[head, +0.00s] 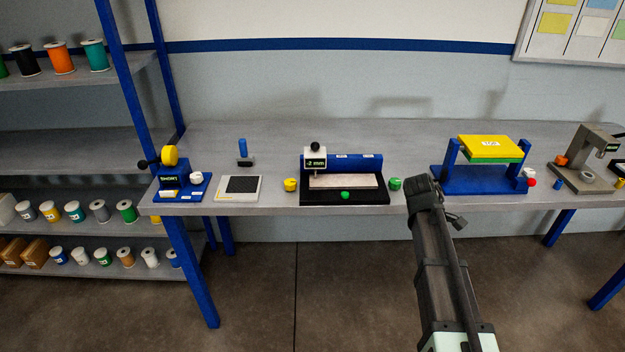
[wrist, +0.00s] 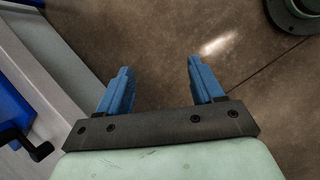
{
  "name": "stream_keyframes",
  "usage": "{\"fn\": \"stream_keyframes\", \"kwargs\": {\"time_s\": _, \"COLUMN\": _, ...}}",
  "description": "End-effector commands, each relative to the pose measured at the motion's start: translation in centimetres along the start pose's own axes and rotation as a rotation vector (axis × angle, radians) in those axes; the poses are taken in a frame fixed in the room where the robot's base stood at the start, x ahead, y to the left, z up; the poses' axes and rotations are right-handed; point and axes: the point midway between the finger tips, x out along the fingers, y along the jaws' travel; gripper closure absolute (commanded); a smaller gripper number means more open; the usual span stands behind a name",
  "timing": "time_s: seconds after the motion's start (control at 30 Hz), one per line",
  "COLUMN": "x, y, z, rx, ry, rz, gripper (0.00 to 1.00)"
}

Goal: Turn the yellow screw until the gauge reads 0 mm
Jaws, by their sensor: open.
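The yellow screw (head: 290,184) stands on the bench at the left of a black and blue device (head: 341,162). The gauge (head: 315,160), a white block with a dark display and a black knob on top, sits on that device at its left and reads -2 mm. Green screws show at the device's front (head: 345,195) and right (head: 394,184). My gripper's blue fingers (wrist: 160,90) are apart and empty in the wrist view, above the floor beside the bench. In the head view my arm reaches up at the right of the device, and the fingers cannot be made out.
A blue stand with a yellow plate (head: 489,148) is right of my arm. A grey device (head: 590,160) stands at the far right. A dark flat pad (head: 240,187) and a blue fixture (head: 180,185) are at the left. Shelves with spools (head: 60,58) are further left.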

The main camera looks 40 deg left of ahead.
Motion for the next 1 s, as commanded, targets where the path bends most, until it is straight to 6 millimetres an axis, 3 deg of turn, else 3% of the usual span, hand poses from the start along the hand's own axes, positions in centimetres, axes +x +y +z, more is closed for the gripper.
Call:
{"fn": "stream_keyframes", "kwargs": {"time_s": 0.03, "x": -1.7, "y": 2.7, "z": -2.7, "rx": -0.017, "ry": 0.022, "rz": -0.007, "gripper": 0.33}}
{"fn": "stream_keyframes", "kwargs": {"time_s": 0.1, "x": -4.1, "y": 5.0, "z": -6.1, "rx": -0.045, "ry": 0.056, "rz": -0.023, "gripper": 0.33}}
{"fn": "stream_keyframes", "kwargs": {"time_s": 0.3, "x": -12.8, "y": 10.6, "z": -16.2, "rx": -0.14, "ry": 0.156, "rz": -0.076, "gripper": 0.33}}
{"fn": "stream_keyframes", "kwargs": {"time_s": 0.4, "x": -17.4, "y": 12.4, "z": -20.7, "rx": -0.191, "ry": 0.2, "rz": -0.101, "gripper": 0.33}}
{"fn": "stream_keyframes", "kwargs": {"time_s": 0.6, "x": -23.6, "y": 14.0, "z": -26.1, "rx": -0.259, "ry": 0.257, "rz": -0.134, "gripper": 0.33}}
{"fn": "stream_keyframes", "kwargs": {"time_s": 0.87, "x": -29.4, "y": 15.1, "z": -30.8, "rx": -0.323, "ry": 0.303, "rz": -0.16, "gripper": 0.33}}
{"fn": "stream_keyframes", "kwargs": {"time_s": 1.0, "x": -32.5, "y": 14.5, "z": -33.2, "rx": -0.355, "ry": 0.329, "rz": -0.168, "gripper": 0.33}}
